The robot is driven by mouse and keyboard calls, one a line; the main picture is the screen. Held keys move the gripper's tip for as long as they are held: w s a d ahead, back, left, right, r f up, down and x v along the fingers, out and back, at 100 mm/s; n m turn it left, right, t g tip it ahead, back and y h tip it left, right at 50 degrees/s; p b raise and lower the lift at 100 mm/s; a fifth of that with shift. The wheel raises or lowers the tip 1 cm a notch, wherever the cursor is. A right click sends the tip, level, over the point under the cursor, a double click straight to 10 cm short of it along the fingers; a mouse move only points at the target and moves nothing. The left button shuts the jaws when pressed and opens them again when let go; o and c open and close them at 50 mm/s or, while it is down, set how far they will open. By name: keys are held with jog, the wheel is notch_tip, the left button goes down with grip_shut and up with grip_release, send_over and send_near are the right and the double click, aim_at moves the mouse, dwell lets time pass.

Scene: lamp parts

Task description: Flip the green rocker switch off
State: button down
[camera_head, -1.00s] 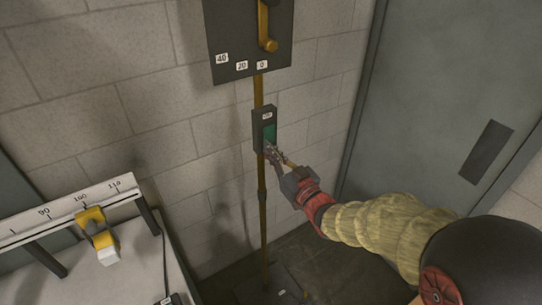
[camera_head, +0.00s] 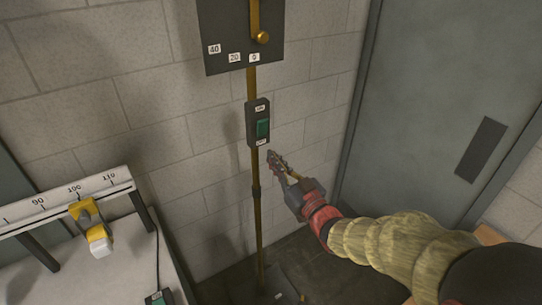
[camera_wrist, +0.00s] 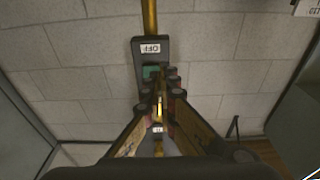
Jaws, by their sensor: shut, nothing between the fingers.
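The green rocker switch (camera_head: 263,128) sits in a tall dark housing on a brass pole by the wall. White labels mark the housing's top and bottom; they are too small to read surely in the head view. I cannot tell which end of the rocker is pressed in. My gripper (camera_head: 272,157) is shut and empty, just below and right of the housing, apparently apart from it. In the wrist view, the gripper (camera_wrist: 160,98) covers much of the housing. Part of the green rocker (camera_wrist: 151,72) shows behind the fingers, near an upside-down "OFF" label.
A dark panel (camera_head: 225,32) with a brass lever and number labels is above the switch. A bench (camera_head: 125,268) at lower left holds a scale with a yellow slider (camera_head: 88,216) and a small dark corded box (camera_head: 158,298). A grey door (camera_head: 440,110) stands at right.

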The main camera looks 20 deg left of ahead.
jog(key=v, duration=0.7)
jog(key=shift+d+f, duration=0.2)
jog(key=shift+f, duration=0.05)
jog(key=shift+s, duration=0.1)
